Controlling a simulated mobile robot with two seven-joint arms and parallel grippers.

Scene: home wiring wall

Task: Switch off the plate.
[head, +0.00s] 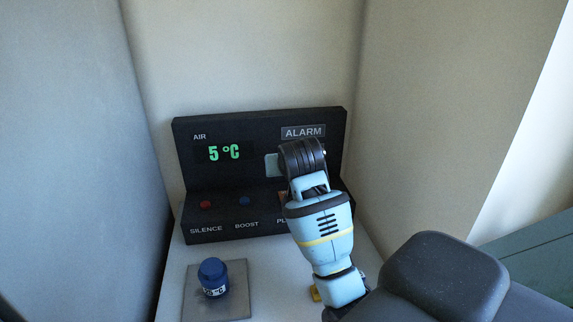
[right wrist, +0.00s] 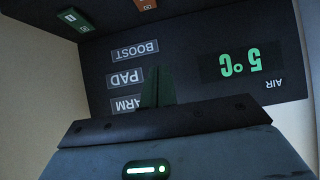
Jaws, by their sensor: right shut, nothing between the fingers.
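The black control panel (head: 262,120) stands against the back wall in the head view, its display (head: 224,153) reading 5 °C. A label beginning "PL" (head: 281,221) is partly covered by my right arm. An orange switch (head: 282,197) peeks out beside that arm. In the right wrist view, which sees the panel upside down, an orange switch (right wrist: 143,4) and a green switch (right wrist: 72,18) sit at the top edge. My right gripper (right wrist: 157,88) is shut and empty in front of the panel's upright face. Its fingertips are hidden in the head view. My left gripper is out of view.
A red button (head: 205,205) and a blue button (head: 244,201) sit on the panel's ledge, left of my right arm. A blue-capped container (head: 213,274) stands on a grey metal plate (head: 238,302) in front. Walls close in on both sides.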

